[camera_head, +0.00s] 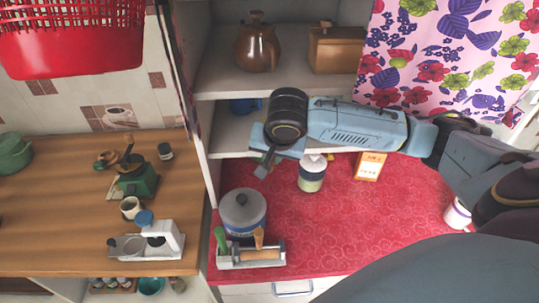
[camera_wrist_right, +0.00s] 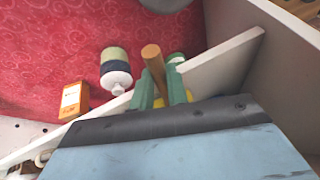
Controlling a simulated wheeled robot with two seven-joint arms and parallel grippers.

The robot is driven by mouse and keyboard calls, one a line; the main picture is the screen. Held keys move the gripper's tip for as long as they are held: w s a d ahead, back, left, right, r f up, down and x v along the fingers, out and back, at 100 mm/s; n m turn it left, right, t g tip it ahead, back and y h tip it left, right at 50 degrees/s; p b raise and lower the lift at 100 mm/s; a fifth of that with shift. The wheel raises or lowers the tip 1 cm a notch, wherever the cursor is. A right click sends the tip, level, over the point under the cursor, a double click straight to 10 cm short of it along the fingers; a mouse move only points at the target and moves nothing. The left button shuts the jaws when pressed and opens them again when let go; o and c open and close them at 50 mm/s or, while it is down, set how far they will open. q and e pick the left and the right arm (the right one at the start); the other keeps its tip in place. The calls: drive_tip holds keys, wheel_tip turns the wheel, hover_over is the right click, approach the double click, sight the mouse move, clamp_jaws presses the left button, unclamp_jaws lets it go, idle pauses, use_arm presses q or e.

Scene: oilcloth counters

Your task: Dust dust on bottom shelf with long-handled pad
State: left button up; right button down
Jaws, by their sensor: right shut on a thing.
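My right arm reaches in from the right in the head view, and its gripper (camera_head: 265,165) is at the front of the bottom shelf (camera_head: 228,143), above the red counter. In the right wrist view the gripper's green fingers (camera_wrist_right: 160,90) are shut on a round wooden handle (camera_wrist_right: 152,58), which I take to be the long-handled pad's. The pad itself cannot be made out. The bottom shelf is partly hidden behind my arm, and a blue item (camera_head: 245,105) stands on it. I cannot make out any dust. My left gripper is not in view.
On the red counter (camera_head: 330,235) stand a grey lidded pot (camera_head: 243,212), a green-banded jar (camera_head: 312,175), an orange-and-white box (camera_head: 369,166) and a tray (camera_head: 250,262). A brown teapot (camera_head: 257,48) is on the upper shelf. A floral curtain (camera_head: 440,50) hangs at right.

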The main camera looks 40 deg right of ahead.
drive_tip(key=shift+w+a, duration=1.5)
drive_tip(key=shift+a, duration=1)
drive_tip(key=shift+s+d, duration=0.5)
drive_tip(key=shift+d, duration=0.35)
drive_tip(key=shift+s+d, duration=0.55)
drive_tip(key=shift+d, duration=0.35)
drive_tip(key=shift+s+d, duration=0.5)
drive_tip(key=shift+d, duration=0.35)
drive_tip(key=shift+r, duration=0.1)
